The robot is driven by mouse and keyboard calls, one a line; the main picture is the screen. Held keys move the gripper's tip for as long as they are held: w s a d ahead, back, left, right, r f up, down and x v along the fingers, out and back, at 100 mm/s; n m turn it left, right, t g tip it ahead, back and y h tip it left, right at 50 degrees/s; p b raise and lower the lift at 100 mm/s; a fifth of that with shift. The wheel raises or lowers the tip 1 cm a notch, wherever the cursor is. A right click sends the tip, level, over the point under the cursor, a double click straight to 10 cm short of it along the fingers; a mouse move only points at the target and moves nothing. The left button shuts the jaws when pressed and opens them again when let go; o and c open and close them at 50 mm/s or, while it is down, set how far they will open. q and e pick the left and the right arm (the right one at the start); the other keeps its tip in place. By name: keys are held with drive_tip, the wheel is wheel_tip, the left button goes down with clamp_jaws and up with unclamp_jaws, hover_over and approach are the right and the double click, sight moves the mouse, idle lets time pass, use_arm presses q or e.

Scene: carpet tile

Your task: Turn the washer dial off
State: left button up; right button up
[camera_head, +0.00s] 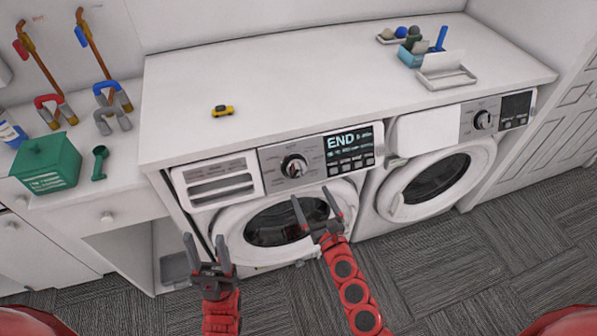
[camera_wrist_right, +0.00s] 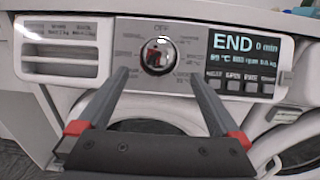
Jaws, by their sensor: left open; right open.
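The washer dial (camera_head: 294,166) is a round silver knob with a dark and red centre on the left machine's panel. It also shows in the right wrist view (camera_wrist_right: 158,56), under the word OFF. The washer (camera_head: 225,240) has a display (camera_head: 350,147) reading END. My right gripper (camera_head: 316,206) is open and empty, below and in front of the dial. In the right wrist view its fingers (camera_wrist_right: 158,82) point toward the dial, one on each side below it, apart from it. My left gripper (camera_head: 208,247) is open and empty, low in front of the washer's left side.
A second machine (camera_head: 478,180) stands at the right with its own dial (camera_head: 483,120). A green box (camera_head: 46,165) sits on the left counter. The carpet floor (camera_head: 450,270) is clear.

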sight(298, 171)
drive_tip(key=b+x, duration=0.1)
drive_tip(key=x, duration=0.9)
drive_tip(key=shift+a+b, duration=0.1)
drive_tip(key=shift+b, duration=0.2)
drive_tip(key=shift+s+f, duration=0.1)
drive_tip(key=c, duration=1.3)
drive_tip(key=shift+o, duration=0.2)
